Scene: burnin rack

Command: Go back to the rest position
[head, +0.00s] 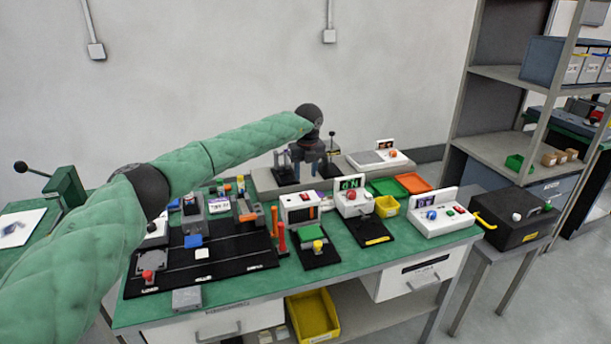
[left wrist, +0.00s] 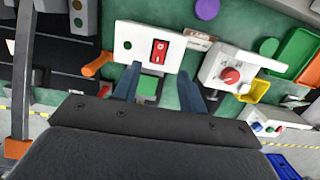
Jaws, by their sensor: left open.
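My left arm, in a green padded sleeve, reaches in from the left across the bench in the head view. Its gripper (head: 303,163) points down over the back part of the bench. In the left wrist view the two blue-grey fingers of the gripper (left wrist: 160,90) stand apart with nothing held between them. Beyond them is a white box with a red switch (left wrist: 158,52), and a green part shows between the fingertips. I cannot tell the exact height above the bench. My right gripper is in neither view.
The green bench (head: 265,290) is crowded: a black rack board (head: 215,262), a white box with a red button (head: 352,203), a white control box (head: 437,215), a yellow bin (head: 389,207) and an orange tray (head: 413,183). A black case (head: 515,232) stands right. Air above the bench looks free.

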